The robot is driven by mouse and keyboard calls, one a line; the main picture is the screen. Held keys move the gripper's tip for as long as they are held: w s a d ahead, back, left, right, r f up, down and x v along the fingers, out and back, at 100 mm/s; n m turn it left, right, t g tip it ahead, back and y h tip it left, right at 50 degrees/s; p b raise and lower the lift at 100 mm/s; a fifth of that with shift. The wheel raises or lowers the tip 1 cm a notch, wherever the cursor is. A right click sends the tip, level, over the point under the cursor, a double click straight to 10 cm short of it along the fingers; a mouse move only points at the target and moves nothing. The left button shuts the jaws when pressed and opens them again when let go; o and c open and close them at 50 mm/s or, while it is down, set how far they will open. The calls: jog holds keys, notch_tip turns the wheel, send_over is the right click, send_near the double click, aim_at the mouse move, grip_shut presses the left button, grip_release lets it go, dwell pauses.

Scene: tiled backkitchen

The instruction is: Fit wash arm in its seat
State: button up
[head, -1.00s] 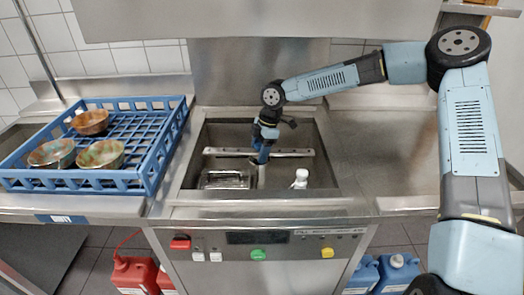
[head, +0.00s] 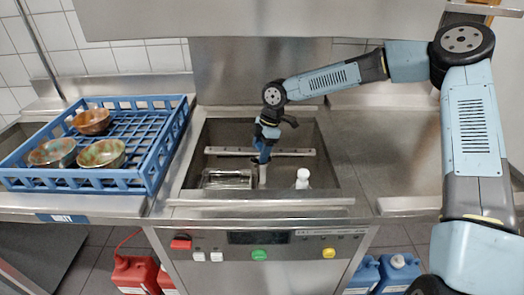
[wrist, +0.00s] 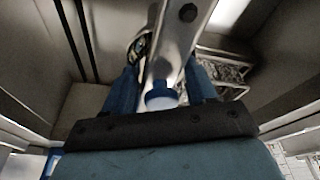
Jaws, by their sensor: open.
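A long metal bar, which looks like the wash arm (head: 293,152), lies level across the steel tank in the head view. In the wrist view the same bar (wrist: 185,40) runs up the picture between my fingers. My gripper (head: 261,158) reaches down into the tank at the middle of the bar. In the wrist view its blue fingers (wrist: 163,90) are open, one on each side of the bar. A blue and white round part (wrist: 160,97) shows between them. A pale upright post (head: 263,175) stands below my gripper. I cannot tell whether the bar rests on a seat.
The tank rim (head: 260,201) surrounds the work. A wire basket (head: 228,179) lies at the tank's front left, and a small white bottle-shaped thing (head: 302,178) stands at the right. A blue rack (head: 150,170) with three bowls is on the left counter. The right counter (head: 390,150) is bare.

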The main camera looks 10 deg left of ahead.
jog(key=shift+o, duration=0.5)
jog(key=v, duration=0.7)
jog(key=shift+r, duration=0.15)
